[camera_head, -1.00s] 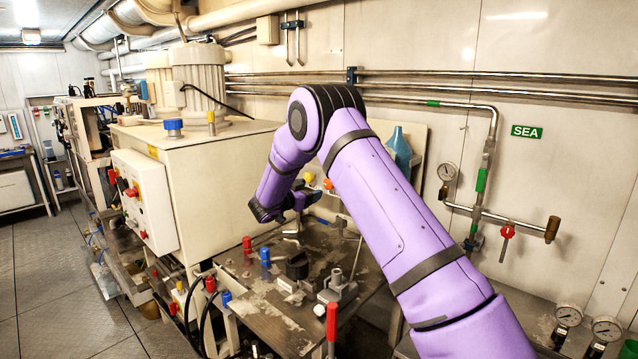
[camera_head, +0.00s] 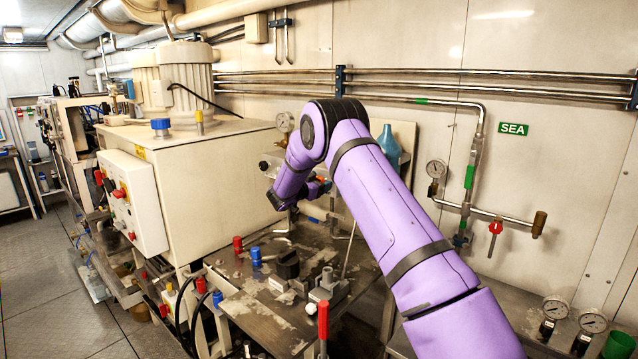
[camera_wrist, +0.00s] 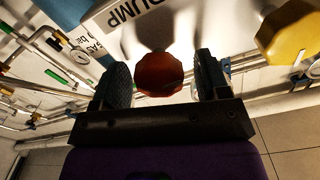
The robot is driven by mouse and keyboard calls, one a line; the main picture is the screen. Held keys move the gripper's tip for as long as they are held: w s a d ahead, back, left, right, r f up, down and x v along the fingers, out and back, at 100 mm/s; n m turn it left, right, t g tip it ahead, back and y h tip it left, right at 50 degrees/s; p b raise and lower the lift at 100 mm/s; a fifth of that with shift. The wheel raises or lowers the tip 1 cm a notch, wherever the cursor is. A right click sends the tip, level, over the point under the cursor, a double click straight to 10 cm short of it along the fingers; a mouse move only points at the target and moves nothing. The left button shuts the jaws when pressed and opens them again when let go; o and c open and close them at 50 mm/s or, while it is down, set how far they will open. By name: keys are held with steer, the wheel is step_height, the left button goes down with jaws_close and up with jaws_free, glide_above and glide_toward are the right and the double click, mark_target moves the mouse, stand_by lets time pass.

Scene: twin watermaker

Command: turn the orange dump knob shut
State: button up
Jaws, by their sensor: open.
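The dump knob (camera_wrist: 158,74) shows in the wrist view as a dark orange-red faceted knob below a white plate (camera_wrist: 140,14) lettered DUMP. My gripper (camera_wrist: 161,66) is open, with one dark finger on each side of the knob. A gap shows between the knob and each finger, so I see no grip on it. In the head view my gripper (camera_head: 322,187) is small and partly hidden by my purple arm, above the back of the metal bench. I cannot make out the knob clearly there.
A yellow knob (camera_wrist: 287,32) is close by on the right in the wrist view. A gauge (camera_head: 285,122) and a blue bottle (camera_head: 389,147) stand near my arm. A cream cabinet (camera_head: 215,185) is left of the gripper. Red and blue valve handles rise from the bench (camera_head: 262,318).

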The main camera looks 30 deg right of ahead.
steer(key=shift+c, duration=0.5)
steer(key=c, duration=0.8)
steer(key=shift+c, duration=0.2)
steer(key=shift+m, duration=0.3)
steer(key=m, duration=0.3)
steer(key=shift+m, duration=0.3)
steer(key=m, duration=0.4)
steer(key=shift+s+f+m, duration=0.1)
steer(key=shift+m, duration=0.2)
steer(key=m, duration=0.4)
steer(key=shift+f, duration=0.1)
steer(key=shift+f+m, duration=0.1)
steer(key=shift+m, duration=2.4)
